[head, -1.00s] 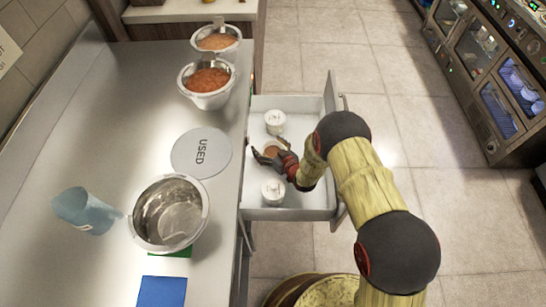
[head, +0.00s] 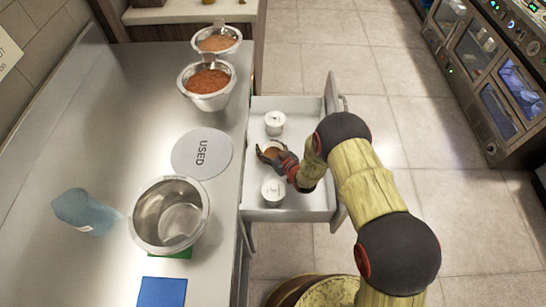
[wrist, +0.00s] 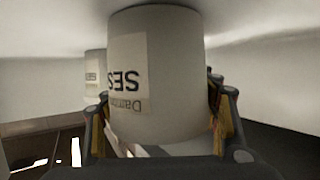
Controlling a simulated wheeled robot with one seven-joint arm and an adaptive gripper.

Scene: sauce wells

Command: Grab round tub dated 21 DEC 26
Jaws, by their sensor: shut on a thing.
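My gripper (head: 272,156) is inside the open drawer, shut on the middle tub (wrist: 160,75). In the wrist view this round white tub stands between the two fingers and fills the middle. Its pale label appears upside down, with "SES" in large letters and a smaller line starting "Da"; I cannot read a date. In the head view its brownish top shows, partly hidden by the gripper. One white tub (head: 275,122) stands farther back in the drawer, another (head: 273,191) nearer the front. A further labelled tub (wrist: 95,72) shows behind the held one in the wrist view.
The drawer's walls (head: 329,95) surround the tubs.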

